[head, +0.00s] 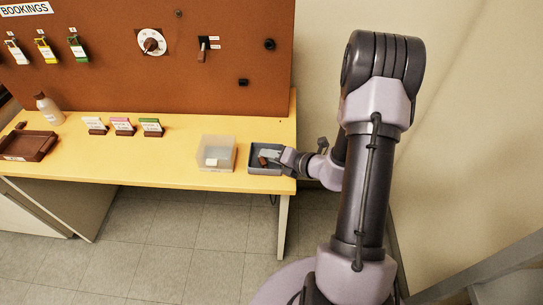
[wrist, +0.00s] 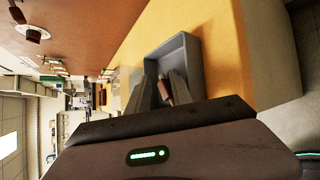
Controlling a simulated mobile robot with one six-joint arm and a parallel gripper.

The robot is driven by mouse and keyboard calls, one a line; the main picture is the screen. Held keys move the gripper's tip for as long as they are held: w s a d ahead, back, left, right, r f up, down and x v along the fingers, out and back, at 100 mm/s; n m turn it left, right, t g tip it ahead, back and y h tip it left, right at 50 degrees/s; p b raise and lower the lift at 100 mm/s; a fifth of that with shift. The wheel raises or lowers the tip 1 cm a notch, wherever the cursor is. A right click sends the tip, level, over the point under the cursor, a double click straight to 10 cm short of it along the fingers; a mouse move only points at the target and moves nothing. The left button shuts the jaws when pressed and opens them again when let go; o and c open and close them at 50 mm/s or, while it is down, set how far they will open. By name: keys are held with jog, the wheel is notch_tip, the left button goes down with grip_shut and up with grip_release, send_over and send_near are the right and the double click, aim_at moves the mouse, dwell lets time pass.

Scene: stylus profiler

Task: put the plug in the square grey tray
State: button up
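The square grey tray (head: 254,171) stands at the right end of the yellow bench, and its wall also shows in the wrist view (wrist: 190,52). My gripper (head: 268,158) is over the tray, with its fingers reaching down inside the walls. In the wrist view the two fingers (wrist: 164,80) stand apart. A small reddish-brown piece (wrist: 167,91), which looks like the plug, lies between them, seemingly with gaps beside it. It also shows in the head view (head: 263,161). Whether it touches the tray floor is hard to tell.
A clear bin (head: 218,141) with a white item stands just left of the tray. Several small labelled blocks (head: 122,126), a bottle (head: 48,108) and a brown tray (head: 42,143) are farther left. A brown board (head: 120,80) rises behind the bench.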

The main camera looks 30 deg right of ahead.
jog(key=shift+f, duration=0.15)
jog(key=shift+s, duration=0.1)
jog(key=shift+c, duration=0.5)
jog(key=s+r+p, duration=0.1)
jog(key=r, duration=0.1)
jog(key=s+d+r+p, duration=0.1)
jog(key=s+r+p, duration=0.3)
jog(key=shift+d, duration=0.3)
jog(key=p+v, duration=0.5)
jog(key=v, duration=1.2)
jog(key=shift+s+d+r, duration=0.1)
